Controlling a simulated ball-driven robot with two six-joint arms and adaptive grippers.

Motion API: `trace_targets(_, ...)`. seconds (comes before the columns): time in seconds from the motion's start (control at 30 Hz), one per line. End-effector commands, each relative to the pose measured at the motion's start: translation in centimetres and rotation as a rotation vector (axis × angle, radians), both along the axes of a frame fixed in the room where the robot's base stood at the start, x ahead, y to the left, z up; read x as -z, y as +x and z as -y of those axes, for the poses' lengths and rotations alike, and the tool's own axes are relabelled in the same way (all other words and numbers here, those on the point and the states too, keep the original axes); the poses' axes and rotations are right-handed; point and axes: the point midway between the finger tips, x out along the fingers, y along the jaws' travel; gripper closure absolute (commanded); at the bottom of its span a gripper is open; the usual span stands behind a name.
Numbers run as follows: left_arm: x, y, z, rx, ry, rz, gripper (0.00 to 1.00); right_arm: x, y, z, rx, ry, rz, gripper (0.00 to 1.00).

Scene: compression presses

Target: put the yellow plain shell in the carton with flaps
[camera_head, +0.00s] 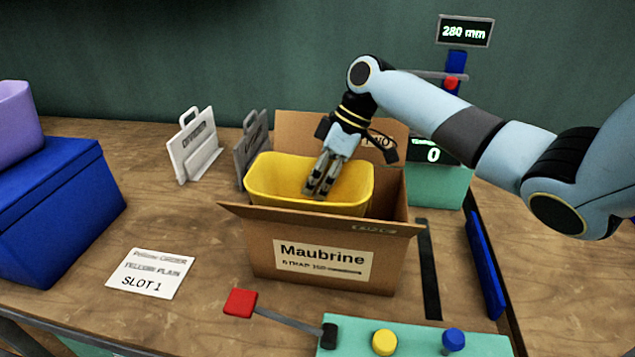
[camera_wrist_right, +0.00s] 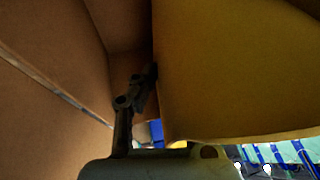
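The yellow plain shell (camera_head: 268,180) is an open tub. It sits inside the carton with flaps (camera_head: 262,258), its rim standing above the carton's front edge and its underside hidden. The carton is brown, labelled "Maubrine", with flaps open. My right gripper (camera_head: 318,188) reaches down over the shell, its fingers close together in front of the shell's inner wall. In the right wrist view, one finger (camera_wrist_right: 140,90) lies along the edge of the yellow wall (camera_wrist_right: 235,70), with brown carton walls to the left. The other finger is hidden there, so the grip is unclear. My left gripper is out of view.
A blue box (camera_head: 60,215) with a lilac shell (camera_head: 15,120) stands at left. Divider holders (camera_head: 195,150) stand left of the carton. A slot card (camera_head: 150,273) lies front left. A green button panel (camera_head: 410,342) with a red lever (camera_head: 240,302) is in front; a press display (camera_head: 433,153) is right.

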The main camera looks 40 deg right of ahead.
Motion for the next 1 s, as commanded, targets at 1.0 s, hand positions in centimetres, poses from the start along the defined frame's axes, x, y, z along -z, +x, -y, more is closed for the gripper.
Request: trace_targets(1.0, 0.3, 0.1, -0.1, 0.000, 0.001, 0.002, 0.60, -8.7, -1.2, 3.9, 0.000, -0.006, 0.003, 0.71)
